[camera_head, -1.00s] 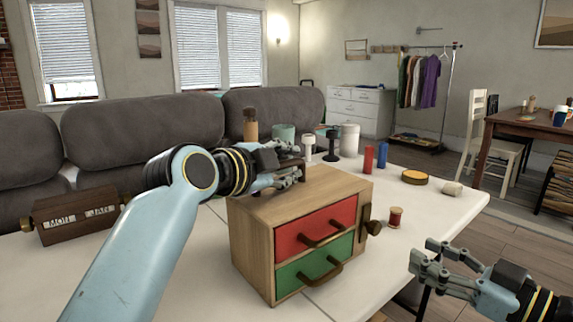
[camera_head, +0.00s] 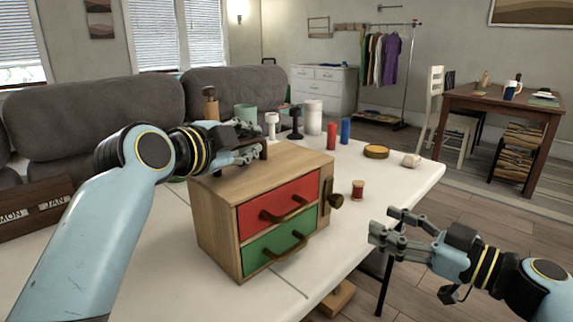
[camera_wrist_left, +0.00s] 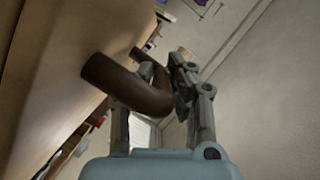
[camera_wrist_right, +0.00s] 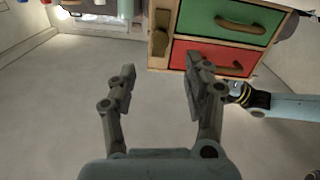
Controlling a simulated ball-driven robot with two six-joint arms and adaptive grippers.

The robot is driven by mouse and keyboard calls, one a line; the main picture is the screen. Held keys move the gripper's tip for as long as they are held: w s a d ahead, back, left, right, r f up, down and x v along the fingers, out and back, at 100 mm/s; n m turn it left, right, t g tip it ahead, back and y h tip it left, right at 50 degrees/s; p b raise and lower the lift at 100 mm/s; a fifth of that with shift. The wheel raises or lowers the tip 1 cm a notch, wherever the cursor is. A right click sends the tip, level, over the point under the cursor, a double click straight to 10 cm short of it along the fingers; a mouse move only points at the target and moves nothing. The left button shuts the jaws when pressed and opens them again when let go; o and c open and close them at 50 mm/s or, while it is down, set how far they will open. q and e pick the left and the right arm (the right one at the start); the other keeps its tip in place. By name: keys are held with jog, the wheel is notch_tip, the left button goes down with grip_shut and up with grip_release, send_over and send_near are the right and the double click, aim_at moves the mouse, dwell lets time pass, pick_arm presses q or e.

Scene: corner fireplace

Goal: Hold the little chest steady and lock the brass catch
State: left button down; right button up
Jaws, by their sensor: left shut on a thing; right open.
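The little chest (camera_head: 215,207) is wooden, with a red drawer (camera_head: 265,206) above a green drawer (camera_head: 262,250), both flush with the front. It stands upright on the white table. The brass catch (camera_head: 335,201) is a dark knob-like piece on the chest's right side, also seen in the right wrist view (camera_wrist_right: 161,20). My left gripper (camera_head: 252,154) is shut on the brown handle on the chest's top; the left wrist view shows this handle (camera_wrist_left: 125,90) between the fingers. My right gripper (camera_head: 380,225) is open and empty, right of the catch and apart from it.
A red thread spool (camera_head: 358,190) stands on the white table (camera_head: 395,185) just behind the catch. A calendar block (camera_head: 35,207) is at left. Free air lies beyond the table's right edge.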

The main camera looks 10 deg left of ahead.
aim_at(340, 202)
jog(key=w+a+m, duration=0.1)
jog(key=w+a, duration=0.1)
jog(key=w+a+m, duration=0.2)
jog(key=a, duration=0.1)
jog(key=w+a+m, duration=0.2)
jog(key=a, duration=0.1)
jog(key=shift+a, duration=0.2)
dwell(0.3)
grip_shut()
